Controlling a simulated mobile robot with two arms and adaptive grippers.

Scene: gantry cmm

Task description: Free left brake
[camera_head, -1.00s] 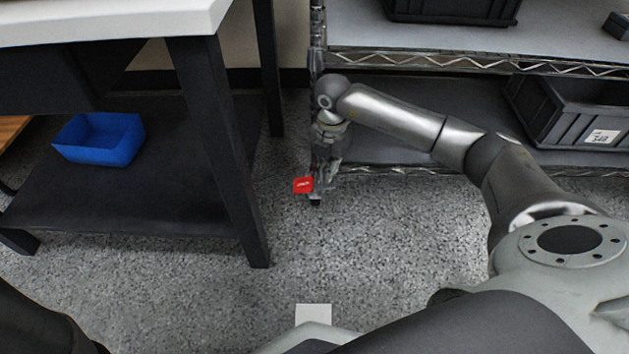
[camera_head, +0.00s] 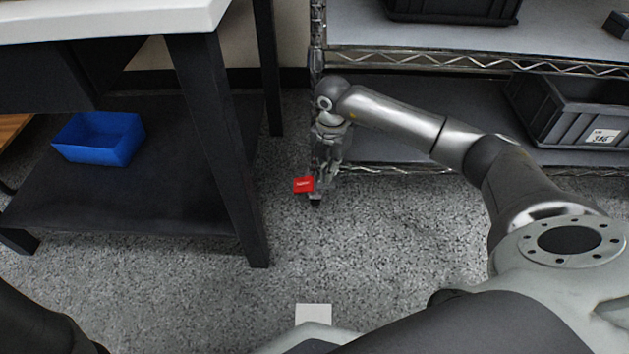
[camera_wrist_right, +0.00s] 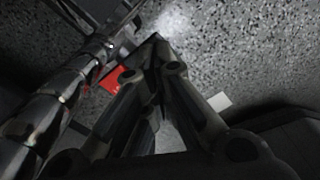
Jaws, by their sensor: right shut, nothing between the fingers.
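The left brake is a small red pedal (camera_head: 303,185) low at the left front post of the wire rack, just above the floor. It also shows in the right wrist view, as a red patch (camera_wrist_right: 118,79) left of the fingers and partly hidden by them. My right gripper (camera_head: 327,168) points down beside the post, just above and right of the pedal. In the right wrist view its fingers (camera_wrist_right: 156,45) meet at the tips with nothing between them. I cannot tell whether they touch the pedal. My left gripper is not in view.
The wire rack (camera_head: 450,62) holds dark bins, one (camera_head: 578,115) on the lower shelf. A dark-legged table (camera_head: 215,140) stands close on the left, with a blue bin (camera_head: 99,138) on its lower shelf.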

